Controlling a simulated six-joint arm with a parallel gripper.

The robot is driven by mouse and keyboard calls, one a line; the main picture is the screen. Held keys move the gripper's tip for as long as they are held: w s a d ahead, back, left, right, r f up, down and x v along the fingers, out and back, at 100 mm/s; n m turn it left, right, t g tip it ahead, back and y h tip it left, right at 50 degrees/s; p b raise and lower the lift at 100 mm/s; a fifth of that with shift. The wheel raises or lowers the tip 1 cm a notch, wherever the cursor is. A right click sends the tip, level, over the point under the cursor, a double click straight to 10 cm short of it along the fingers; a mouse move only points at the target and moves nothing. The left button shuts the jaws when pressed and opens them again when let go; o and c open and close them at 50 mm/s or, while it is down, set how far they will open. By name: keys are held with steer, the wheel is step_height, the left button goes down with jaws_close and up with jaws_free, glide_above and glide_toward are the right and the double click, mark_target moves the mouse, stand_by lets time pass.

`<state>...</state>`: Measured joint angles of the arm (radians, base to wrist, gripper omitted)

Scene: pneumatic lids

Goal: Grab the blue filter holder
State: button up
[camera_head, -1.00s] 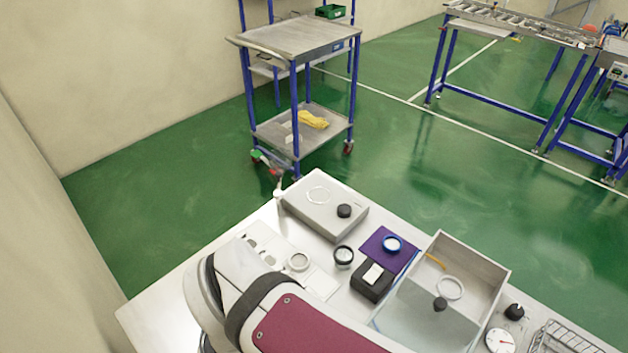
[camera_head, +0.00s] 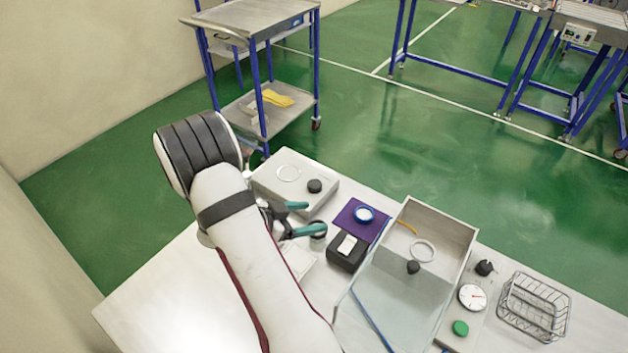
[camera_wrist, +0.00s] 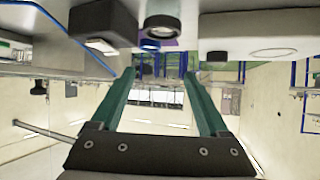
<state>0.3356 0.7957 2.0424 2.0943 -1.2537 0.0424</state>
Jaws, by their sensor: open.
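The blue filter holder (camera_head: 364,214) is a blue ring with a pale centre, lying on a purple mat (camera_head: 347,217) on the table. In the wrist view, what looks like the same blue ring (camera_wrist: 150,45) shows small near the top, beyond a dark round part. My gripper (camera_head: 303,218) has teal fingers, spread apart and empty, pointing right toward the mat. It is left of the blue holder and apart from it. In the wrist view my gripper (camera_wrist: 159,77) is also open with nothing between the fingers.
A black box (camera_head: 346,254) stands in front of the mat. A grey box (camera_head: 318,201) with a black knob is behind my gripper. A dark round part (camera_head: 318,231) sits by the lower finger. A wire basket (camera_head: 535,305) is far right.

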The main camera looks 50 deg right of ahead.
mark_target(366, 214)
steer(key=shift+g, duration=0.5)
steer(key=x, duration=1.1)
steer(key=s+x, duration=0.1)
steer(key=x, duration=0.4)
steer(key=shift+s, duration=0.15)
steer(key=c, duration=1.1)
